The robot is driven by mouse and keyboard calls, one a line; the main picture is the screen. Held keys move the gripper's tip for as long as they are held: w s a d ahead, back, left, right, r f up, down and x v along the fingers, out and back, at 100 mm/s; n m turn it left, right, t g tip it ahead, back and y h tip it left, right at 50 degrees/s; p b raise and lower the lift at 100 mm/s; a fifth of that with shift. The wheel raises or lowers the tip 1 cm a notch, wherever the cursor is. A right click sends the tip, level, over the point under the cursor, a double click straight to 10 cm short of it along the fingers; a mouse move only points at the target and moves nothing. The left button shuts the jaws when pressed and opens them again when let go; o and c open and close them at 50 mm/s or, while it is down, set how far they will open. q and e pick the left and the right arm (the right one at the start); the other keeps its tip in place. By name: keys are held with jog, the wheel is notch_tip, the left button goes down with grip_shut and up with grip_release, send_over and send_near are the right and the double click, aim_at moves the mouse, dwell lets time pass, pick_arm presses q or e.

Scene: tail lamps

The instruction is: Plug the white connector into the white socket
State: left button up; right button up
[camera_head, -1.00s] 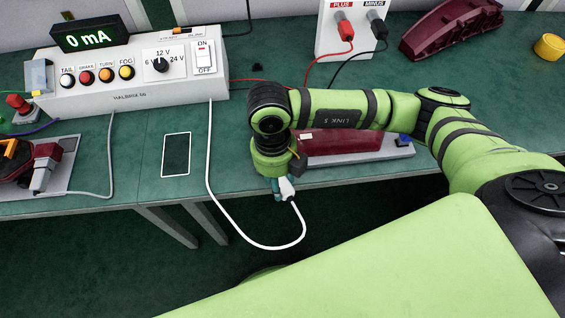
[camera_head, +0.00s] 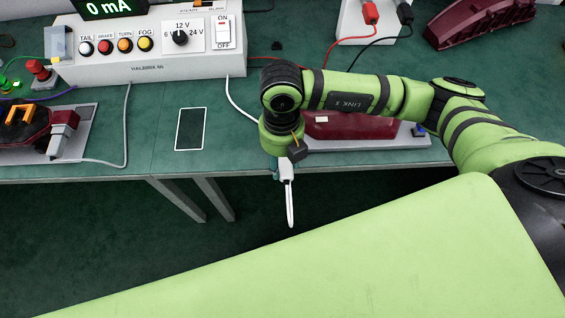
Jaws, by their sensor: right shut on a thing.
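My right gripper (camera_head: 284,166) points down just in front of the table's front edge, mostly hidden beneath its own green wrist. It is shut on the white connector (camera_head: 287,172), of which a small white part shows. A white cable (camera_head: 291,205) hangs from the connector in a narrow loop. Behind my right arm, a dark red lamp (camera_head: 350,128) lies on a grey plate (camera_head: 390,141), partly covered by the arm. I cannot make out the white socket; a small white patch (camera_head: 321,118) shows on the lamp. My left gripper is not in view.
A white control box (camera_head: 150,70) with buttons and switch stands at the back left. A dark phone-like slab (camera_head: 190,129) lies on the green table (camera_head: 150,140). Another lamp (camera_head: 25,125) sits at far left.

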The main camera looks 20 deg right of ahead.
jog(key=shift+w+d+b, duration=0.2)
jog(key=shift+w+b, duration=0.05)
jog(key=shift+w, duration=0.45)
jog(key=shift+w+d+b, duration=0.2)
jog(key=shift+w+b, duration=0.05)
jog(key=shift+w, duration=0.5)
jog(key=shift+w+d+b, duration=0.2)
jog(key=shift+w+b, duration=0.05)
jog(key=shift+w, duration=0.45)
jog(key=shift+w+d+b, duration=0.15)
jog(key=shift+w+b, duration=0.25)
jog(key=shift+w, duration=0.2)
jog(key=shift+w+d+b, duration=0.15)
jog(key=shift+w+b, duration=0.25)
jog(key=shift+w, duration=0.15)
dwell(0.4)
jog(key=o, duration=1.3)
jog(key=shift+w+d, duration=0.1)
jog(key=shift+c, duration=0.2)
jog(key=shift+r, duration=0.1)
notch_tip(320, 180, up, 12)
jog(key=w, duration=0.1)
jog(key=shift+w+d, duration=0.15)
jog(key=shift+d, duration=0.05)
jog(key=shift+c, duration=0.4)
